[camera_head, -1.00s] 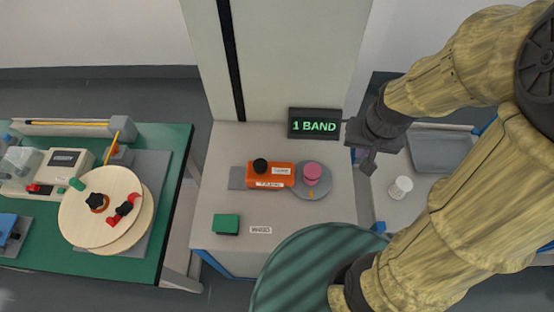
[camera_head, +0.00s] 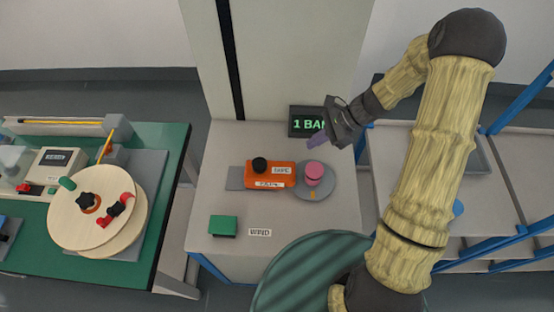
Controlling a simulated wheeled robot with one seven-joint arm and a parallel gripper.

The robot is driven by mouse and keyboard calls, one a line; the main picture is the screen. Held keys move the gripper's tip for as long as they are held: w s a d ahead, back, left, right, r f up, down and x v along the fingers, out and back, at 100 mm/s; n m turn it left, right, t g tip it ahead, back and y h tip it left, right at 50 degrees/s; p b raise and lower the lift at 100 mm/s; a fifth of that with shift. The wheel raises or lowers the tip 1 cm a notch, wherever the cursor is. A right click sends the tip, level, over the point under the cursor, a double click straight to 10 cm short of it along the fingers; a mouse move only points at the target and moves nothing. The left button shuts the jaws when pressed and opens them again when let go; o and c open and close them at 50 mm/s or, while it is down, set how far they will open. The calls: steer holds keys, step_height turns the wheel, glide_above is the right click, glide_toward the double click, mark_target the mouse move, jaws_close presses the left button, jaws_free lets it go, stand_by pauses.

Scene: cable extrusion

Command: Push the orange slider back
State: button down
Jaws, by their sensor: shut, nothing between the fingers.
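The orange slider (camera_head: 284,175) sits on a grey rail (camera_head: 235,178) on the pale cabinet top, in the middle of the head view. It carries a black knob (camera_head: 260,164) and small labels. Right beside it is a grey disc (camera_head: 324,190) with a pink knob (camera_head: 314,171) on it. My gripper (camera_head: 318,138) is shut and empty, above and behind the pink knob, apart from the slider. Its fingertips look purplish and point down and left.
A green block (camera_head: 222,226) and a "WIND" label (camera_head: 260,232) lie at the front. A green bench (camera_head: 170,150) with a wooden reel (camera_head: 80,222) stands at left.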

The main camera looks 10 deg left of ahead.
steer(key=p, duration=0.2)
glide_toward(276, 166)
steer(key=x, duration=0.3)
steer(key=shift+s+a, duration=0.3)
steer(key=shift+a, duration=0.05)
steer(key=a, duration=0.1)
steer(key=a+p, duration=0.1)
steer(key=a, duration=0.1)
steer(key=shift+s+a, duration=0.15)
steer(key=shift+s, duration=0.25)
steer(key=shift+a+f, duration=0.1)
steer(key=shift+a, duration=0.15)
steer(key=shift+w+a, duration=0.1)
